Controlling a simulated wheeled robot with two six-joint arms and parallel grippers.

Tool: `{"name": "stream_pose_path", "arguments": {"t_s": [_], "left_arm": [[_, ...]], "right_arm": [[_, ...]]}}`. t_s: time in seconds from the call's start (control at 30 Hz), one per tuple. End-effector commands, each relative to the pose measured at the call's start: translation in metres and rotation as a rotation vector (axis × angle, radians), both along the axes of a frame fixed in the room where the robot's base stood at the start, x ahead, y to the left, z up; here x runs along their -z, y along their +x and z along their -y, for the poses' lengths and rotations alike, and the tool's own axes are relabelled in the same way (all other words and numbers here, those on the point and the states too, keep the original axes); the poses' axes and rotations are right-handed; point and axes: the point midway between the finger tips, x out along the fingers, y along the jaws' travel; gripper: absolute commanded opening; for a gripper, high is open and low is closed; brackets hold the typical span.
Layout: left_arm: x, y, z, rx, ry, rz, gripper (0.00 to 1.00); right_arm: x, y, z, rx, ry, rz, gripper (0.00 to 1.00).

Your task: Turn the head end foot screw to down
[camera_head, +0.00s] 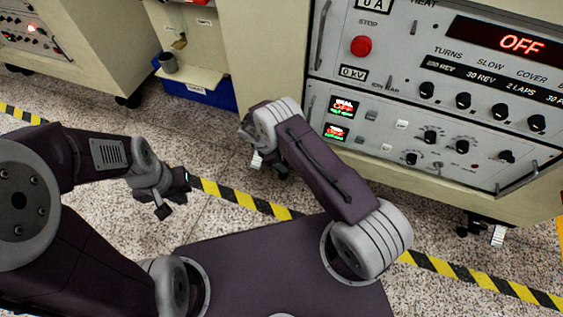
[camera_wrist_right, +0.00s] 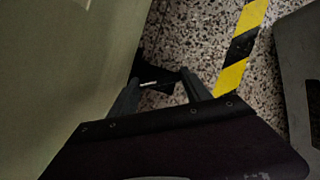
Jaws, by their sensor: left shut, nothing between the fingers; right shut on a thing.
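My right gripper (camera_wrist_right: 162,78) is low beside the cabinet's lower corner. In the wrist view its two dark fingers close on a small dark foot screw (camera_wrist_right: 149,84) with a pale strip across it. In the head view my right wrist and forearm cover most of that spot, so the screw's setting cannot be read. A small pale piece (camera_head: 257,161) shows beside the wrist there. My left gripper (camera_head: 173,196) is shut and empty above the floor at the left, away from the cabinet.
The grey control panel (camera_head: 400,100) with knobs and a red stop button (camera_head: 361,46) fronts the cabinet. Another foot with a white tag (camera_head: 498,235) stands at the right. A blue bin (camera_head: 205,93) lies behind. Yellow-black tape (camera_head: 240,196) crosses the speckled floor.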

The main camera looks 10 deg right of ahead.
Motion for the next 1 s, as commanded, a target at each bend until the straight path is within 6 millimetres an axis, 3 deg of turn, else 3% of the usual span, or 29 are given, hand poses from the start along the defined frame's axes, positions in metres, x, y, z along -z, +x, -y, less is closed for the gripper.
{"name": "stream_pose_path", "arguments": {"t_s": [0.67,0.7,0.73,0.77,1.0], "left_arm": [[0.0040,0.0000,0.0000,0.000,0.000,0.000,0.00],[0.0040,0.0000,0.0000,0.000,0.000,0.000,0.00],[0.0040,0.0000,0.0000,0.000,0.000,0.000,0.00],[0.0040,0.0000,0.0000,0.000,0.000,0.000,0.00],[0.0041,0.0000,0.0000,0.000,0.000,0.000,0.00]], "right_arm": [[-0.0002,0.0001,0.0009,0.056,-0.002,-0.001,0.16],[-0.0002,0.0002,0.0009,0.055,-0.002,0.000,0.65],[-0.0002,0.0002,0.0009,0.055,-0.002,0.000,0.73],[-0.0001,0.0002,0.0008,0.055,-0.002,0.000,0.78],[-0.0002,0.0011,0.0009,0.054,-0.001,0.002,0.78]]}}
